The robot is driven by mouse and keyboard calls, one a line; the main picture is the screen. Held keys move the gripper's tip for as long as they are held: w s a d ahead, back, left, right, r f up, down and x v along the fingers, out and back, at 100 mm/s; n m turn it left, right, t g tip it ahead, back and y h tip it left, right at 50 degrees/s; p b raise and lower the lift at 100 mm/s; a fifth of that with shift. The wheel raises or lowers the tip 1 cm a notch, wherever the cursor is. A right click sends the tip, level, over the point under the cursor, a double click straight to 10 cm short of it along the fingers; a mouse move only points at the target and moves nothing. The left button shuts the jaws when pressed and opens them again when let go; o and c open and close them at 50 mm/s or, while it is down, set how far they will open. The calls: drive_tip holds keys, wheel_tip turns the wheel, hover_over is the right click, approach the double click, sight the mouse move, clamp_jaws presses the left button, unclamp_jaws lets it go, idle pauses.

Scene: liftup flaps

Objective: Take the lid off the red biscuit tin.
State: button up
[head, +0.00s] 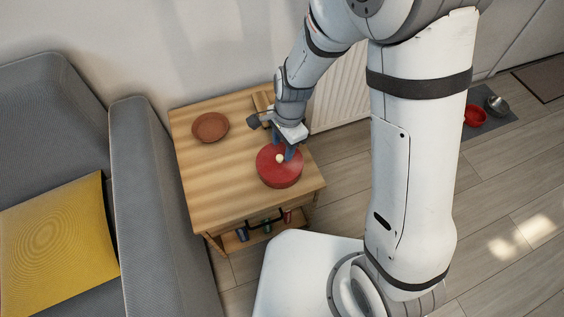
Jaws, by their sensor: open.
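The red biscuit tin (279,178) stands upright on the right part of a small wooden side table (205,190). Its round red lid (266,164) is on it, with a small pale knob (280,159) at the middle. My gripper (286,153) is over the tin, pointing down, with its dark fingers at the knob. The jaws are open. Whether the fingers touch the knob or the lid I cannot tell. The gripper hides part of the lid's far side.
A brown round dish (210,127) and a wooden object (263,101) partly behind my arm are on the table. Several small items sit on its lower shelf (237,241). A grey sofa (150,210) is at the left, a radiator (340,90) behind. The table's left front top is clear.

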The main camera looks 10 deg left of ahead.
sight(280, 156)
drive_tip(key=f, duration=0.1)
drive_tip(key=f+b, duration=0.1)
drive_tip(key=f, duration=0.1)
drive_tip(key=f+b, duration=0.1)
drive_tip(key=shift+a+f, duration=0.35)
drive_tip(key=shift+f, duration=0.05)
drive_tip(key=shift+c, duration=0.3)
clamp_jaws()
